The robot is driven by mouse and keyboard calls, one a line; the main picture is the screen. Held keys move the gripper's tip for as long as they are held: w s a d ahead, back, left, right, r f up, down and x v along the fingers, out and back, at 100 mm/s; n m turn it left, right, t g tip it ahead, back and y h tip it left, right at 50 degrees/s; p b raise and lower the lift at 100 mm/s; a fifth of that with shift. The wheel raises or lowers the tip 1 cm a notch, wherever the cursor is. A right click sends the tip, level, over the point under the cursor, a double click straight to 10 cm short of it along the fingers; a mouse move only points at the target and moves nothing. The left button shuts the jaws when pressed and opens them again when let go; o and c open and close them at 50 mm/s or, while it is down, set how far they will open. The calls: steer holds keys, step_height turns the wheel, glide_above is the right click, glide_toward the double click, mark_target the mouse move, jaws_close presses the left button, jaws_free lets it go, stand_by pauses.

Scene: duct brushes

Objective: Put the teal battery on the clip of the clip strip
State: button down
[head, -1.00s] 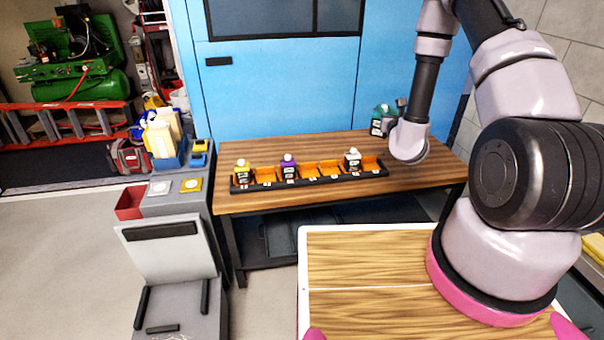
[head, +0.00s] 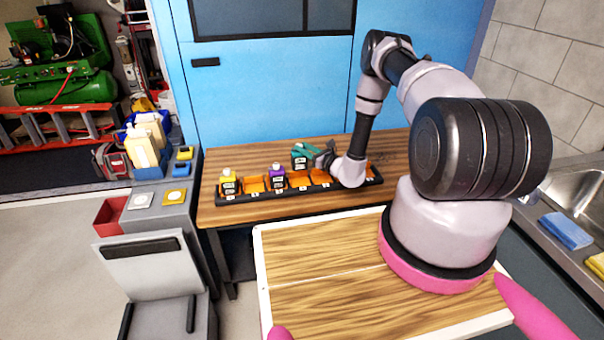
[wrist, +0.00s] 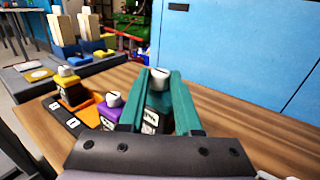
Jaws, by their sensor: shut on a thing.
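The teal battery (head: 299,162), with a dark teal body and a pale cap, is held upright between the fingers of my gripper (head: 306,152). In the wrist view, the battery (wrist: 155,103) sits between the two teal fingers (wrist: 160,92). The clip strip (head: 250,198) is a long black rail with orange clips, lying along the workbench. The battery appears behind or above the strip, just right of the purple battery (head: 278,176); its exact height is unclear. A bare orange clip (head: 253,184) lies between the purple and yellow batteries (head: 229,182). My arm hides part of the strip's right side.
The wooden workbench (head: 240,165) stands before a blue cabinet (head: 270,90). A grey side unit (head: 160,215) with a red bin (head: 110,214) is at left. Bare tabletop shows behind the strip.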

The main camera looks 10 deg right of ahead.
mark_target(305, 164)
steer(key=shift+d+f, duration=0.1)
steer(key=shift+f, duration=3.5)
steer(key=shift+f, duration=0.1)
steer(key=c, duration=0.6)
jaws_free()
steer(key=v, duration=1.2)
